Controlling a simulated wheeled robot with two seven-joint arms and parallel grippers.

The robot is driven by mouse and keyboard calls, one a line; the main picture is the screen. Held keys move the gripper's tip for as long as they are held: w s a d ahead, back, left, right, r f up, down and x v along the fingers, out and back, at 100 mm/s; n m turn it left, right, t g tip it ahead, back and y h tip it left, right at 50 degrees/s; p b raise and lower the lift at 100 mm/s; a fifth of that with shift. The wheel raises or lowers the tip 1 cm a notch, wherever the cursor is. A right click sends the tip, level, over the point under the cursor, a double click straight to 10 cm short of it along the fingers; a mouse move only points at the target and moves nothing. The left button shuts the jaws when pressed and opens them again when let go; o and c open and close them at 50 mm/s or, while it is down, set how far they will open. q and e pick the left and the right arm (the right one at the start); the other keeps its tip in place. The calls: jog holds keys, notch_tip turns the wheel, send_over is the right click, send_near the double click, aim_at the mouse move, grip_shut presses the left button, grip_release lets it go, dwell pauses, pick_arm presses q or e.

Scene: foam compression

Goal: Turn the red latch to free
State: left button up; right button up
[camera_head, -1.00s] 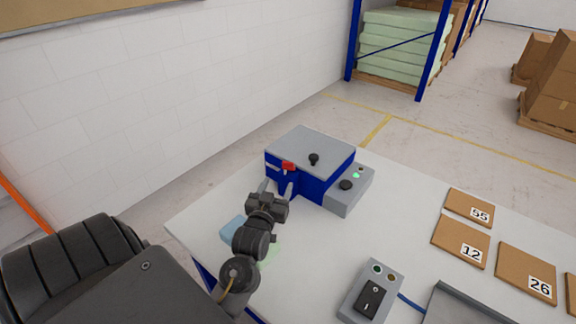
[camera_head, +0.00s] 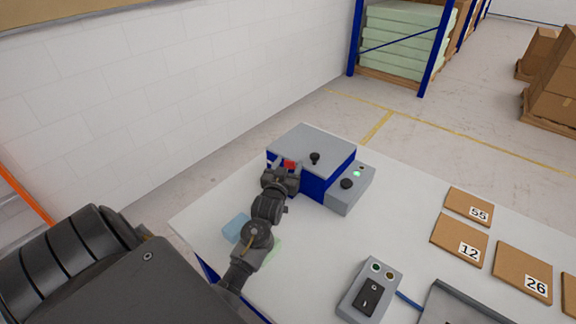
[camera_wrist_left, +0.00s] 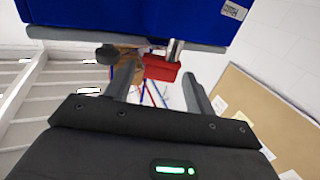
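The red latch (camera_head: 289,164) is on the front of the blue box with a grey lid (camera_head: 318,145). The left wrist view shows the red latch (camera_wrist_left: 161,68) below a short metal shaft (camera_wrist_left: 175,48), with the blue box (camera_wrist_left: 140,15) across the top. My left gripper (camera_head: 283,170) is at the box front, right by the latch, and partly hides that face. In the left wrist view its fingers (camera_wrist_left: 150,70) are spread apart, with the latch between them in the picture. I cannot tell whether either finger touches it. My right gripper is not in view.
A grey control unit (camera_head: 349,190) with a black knob and green light adjoins the box. A switch box (camera_head: 371,291) stands nearer. A light blue block (camera_head: 235,227) lies beside my left arm. Numbered brown panels (camera_head: 460,241) lie to the right. The white table (camera_head: 400,215) is clear between.

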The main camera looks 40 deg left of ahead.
pick_arm(q)
jog(key=c, duration=0.9)
jog(key=shift+o, duration=0.2)
jog(key=m+h, duration=0.1)
jog(key=h, duration=0.1)
jog(key=m+t+h, duration=0.1)
jog(key=shift+s+a+r+m+h+p, duration=0.1)
jog(key=shift+s+a+m+h+p, duration=0.05)
jog(key=shift+a+m+h+p, duration=0.15)
jog(key=shift+m+h, duration=1)
jog(key=shift+h, duration=0.7)
jog(key=o, duration=1)
